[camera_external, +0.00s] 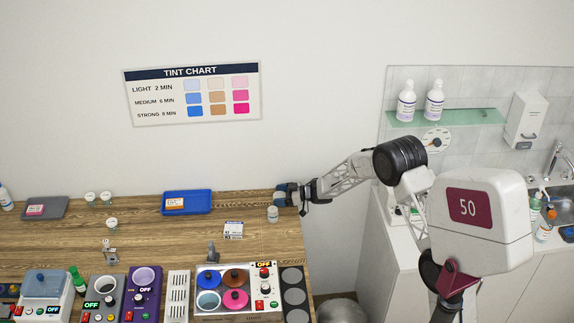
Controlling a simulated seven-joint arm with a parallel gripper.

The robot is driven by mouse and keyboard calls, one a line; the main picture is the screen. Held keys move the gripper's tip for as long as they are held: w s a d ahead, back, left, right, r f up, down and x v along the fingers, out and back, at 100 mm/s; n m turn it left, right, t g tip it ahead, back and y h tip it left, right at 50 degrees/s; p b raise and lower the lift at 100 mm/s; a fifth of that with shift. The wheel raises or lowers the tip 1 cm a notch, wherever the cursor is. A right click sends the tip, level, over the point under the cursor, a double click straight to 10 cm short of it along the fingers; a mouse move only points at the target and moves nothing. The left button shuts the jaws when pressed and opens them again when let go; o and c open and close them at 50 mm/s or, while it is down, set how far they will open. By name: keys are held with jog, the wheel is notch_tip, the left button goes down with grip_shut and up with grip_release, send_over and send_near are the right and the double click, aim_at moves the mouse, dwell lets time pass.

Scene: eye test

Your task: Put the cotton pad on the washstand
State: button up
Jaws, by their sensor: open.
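My gripper (283,194) is open at the right end of the wooden bench, pointing left. A small white-and-grey jar (272,214) stands just below its fingertips in the picture; I cannot tell whether they touch. I cannot make out a cotton pad; it may be hidden or too small. The washstand at the right has a white top and cabinet (552,262), with a tap (553,158) and part of a basin at the right edge. My arm hides part of the white units there.
The wooden bench (145,235) carries a blue tray (187,213), a grey tray (57,203), small jars (90,199) and a dyeing unit with coloured lids (236,278). Bottles (545,232) stand by the sink. A glass shelf (470,118) holds two white bottles. The bench's middle has free room.

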jog(key=v, duration=0.7)
jog(key=shift+s+d+r, duration=0.2)
jog(key=shift+d+r, duration=0.1)
dwell(0.8)
